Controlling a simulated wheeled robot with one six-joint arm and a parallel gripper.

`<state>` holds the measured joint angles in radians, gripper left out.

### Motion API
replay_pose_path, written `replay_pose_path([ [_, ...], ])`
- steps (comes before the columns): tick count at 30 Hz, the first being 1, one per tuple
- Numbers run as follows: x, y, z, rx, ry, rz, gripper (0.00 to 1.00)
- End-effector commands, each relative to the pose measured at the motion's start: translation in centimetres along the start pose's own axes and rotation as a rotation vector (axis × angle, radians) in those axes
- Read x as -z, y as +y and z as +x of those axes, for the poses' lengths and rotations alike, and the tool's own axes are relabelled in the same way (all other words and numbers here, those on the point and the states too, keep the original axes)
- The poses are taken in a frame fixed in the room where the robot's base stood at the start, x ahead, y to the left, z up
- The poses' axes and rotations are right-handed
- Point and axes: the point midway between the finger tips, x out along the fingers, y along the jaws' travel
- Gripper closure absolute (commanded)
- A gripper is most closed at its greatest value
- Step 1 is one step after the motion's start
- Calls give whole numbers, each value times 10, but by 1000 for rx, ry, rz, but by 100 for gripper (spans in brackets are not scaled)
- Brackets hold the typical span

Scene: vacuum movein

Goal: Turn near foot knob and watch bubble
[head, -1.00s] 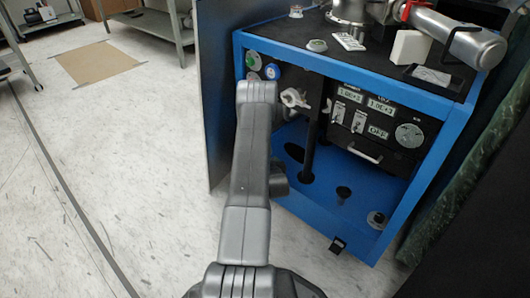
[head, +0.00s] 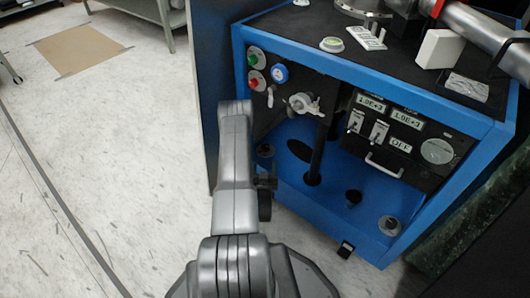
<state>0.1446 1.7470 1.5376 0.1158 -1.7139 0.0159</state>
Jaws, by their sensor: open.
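The blue-framed cart (head: 375,78) stands at the right. A small round disc with a pale green-yellow centre, which looks like the bubble level (head: 333,44), sits on its dark top; the bubble is too small to read. A grey round knob with a dark centre (head: 390,225) is on the blue bottom deck at the near right corner, above a black foot (head: 346,249). Another round knob (head: 265,151) shows at the left of the deck, beside my arm. My arm reaches forward in front of the cart's left side.
A metal pipe (head: 485,28) crosses the top. A dark green curtain (head: 450,220) hangs at right.

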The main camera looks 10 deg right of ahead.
Motion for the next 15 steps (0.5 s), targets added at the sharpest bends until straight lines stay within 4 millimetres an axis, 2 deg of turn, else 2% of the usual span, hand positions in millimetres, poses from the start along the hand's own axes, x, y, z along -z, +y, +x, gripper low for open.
replay_pose_path([
  [1, -2, 0, 12, -1, 6, 1, 43],
  [6, -2, 0, 48, -1, 4, 1, 43],
  [12, -2, 0, 76, 0, 2, 0, 43],
  [15, -1, 0, 84, 0, 1, 0, 43],
])
